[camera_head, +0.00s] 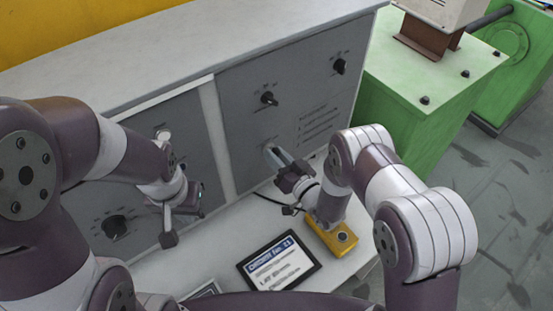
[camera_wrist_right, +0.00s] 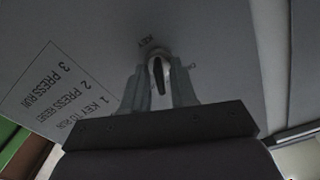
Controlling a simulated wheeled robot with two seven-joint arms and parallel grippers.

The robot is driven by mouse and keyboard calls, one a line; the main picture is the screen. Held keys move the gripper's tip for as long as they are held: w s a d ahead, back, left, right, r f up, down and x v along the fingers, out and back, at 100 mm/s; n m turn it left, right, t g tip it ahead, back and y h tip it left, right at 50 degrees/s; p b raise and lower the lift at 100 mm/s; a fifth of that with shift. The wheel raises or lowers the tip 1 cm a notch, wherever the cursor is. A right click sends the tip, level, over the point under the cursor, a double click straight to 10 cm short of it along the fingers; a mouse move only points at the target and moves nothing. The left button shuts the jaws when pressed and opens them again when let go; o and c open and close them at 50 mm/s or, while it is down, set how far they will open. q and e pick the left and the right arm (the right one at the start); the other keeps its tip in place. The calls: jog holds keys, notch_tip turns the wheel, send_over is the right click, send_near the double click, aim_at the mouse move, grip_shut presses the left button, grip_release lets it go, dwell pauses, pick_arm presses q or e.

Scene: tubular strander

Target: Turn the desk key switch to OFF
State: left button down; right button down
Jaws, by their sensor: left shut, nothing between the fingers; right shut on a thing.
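The desk key switch (camera_wrist_right: 157,73) is on the grey panel, beneath an upside-down KEY label in the right wrist view. It has a pale round collar and a dark upright key piece. My right gripper (camera_wrist_right: 158,88) is shut on the key, with one finger on each side. In the head view the right gripper (camera_head: 277,154) reaches the lower part of the right panel (camera_head: 235,125), and its fingers mostly hide the switch. My left gripper (camera_head: 180,213) is shut and empty in front of the left panel; its fingertips are hard to make out.
Dark knobs (camera_head: 268,98) (camera_head: 340,66) sit above the switch, and a larger knob (camera_head: 114,227) is on the left panel. A yellow button box (camera_head: 332,238) and a dark-framed display (camera_head: 278,262) are on the white desk ledge. Green machinery (camera_head: 415,110) stands at the right.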

jog(key=n, duration=0.1)
jog(key=n+b, duration=0.2)
jog(key=shift+s+f+n, duration=0.1)
jog(key=shift+f+n, duration=0.15)
jog(key=shift+n, duration=0.05)
jog(key=n+b, duration=0.2)
jog(key=n, duration=0.1)
jog(key=shift+n, duration=0.3)
jog(key=n+b, duration=0.2)
jog(key=n, duration=0.1)
jog(key=shift+f+b, duration=0.1)
jog(key=shift+b, duration=0.2)
jog(key=shift+n+b, duration=0.8)
jog(key=shift+n, duration=0.9)
jog(key=shift+s, duration=0.1)
jog(key=c, duration=1.3)
grip_release()
jog(key=shift+o, duration=0.3)
jog(key=shift+r, duration=0.25)
